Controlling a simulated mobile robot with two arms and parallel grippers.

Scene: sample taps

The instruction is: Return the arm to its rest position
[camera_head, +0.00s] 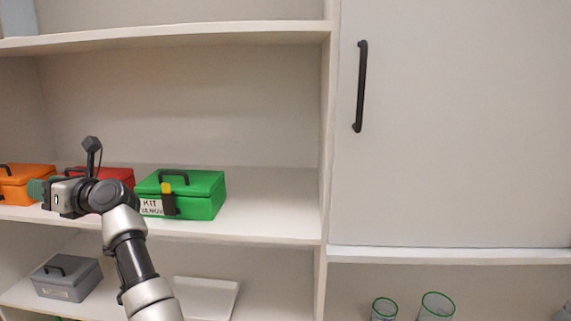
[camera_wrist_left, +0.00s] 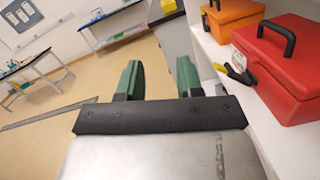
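My left arm comes up from the bottom of the head view, in front of the shelves. My left gripper (camera_head: 37,189) points left in front of the middle shelf, near the orange and red boxes. In the left wrist view its two green fingers (camera_wrist_left: 159,76) stand apart with nothing between them, so it is open and empty. My right gripper is in neither view.
On the middle shelf stand an orange box (camera_head: 24,178), a partly hidden red box (camera_head: 112,174) and a green box (camera_head: 207,190). Below are a grey box (camera_head: 70,277) and a white tray (camera_head: 207,296). A cupboard door with a black handle (camera_head: 360,87) is at right.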

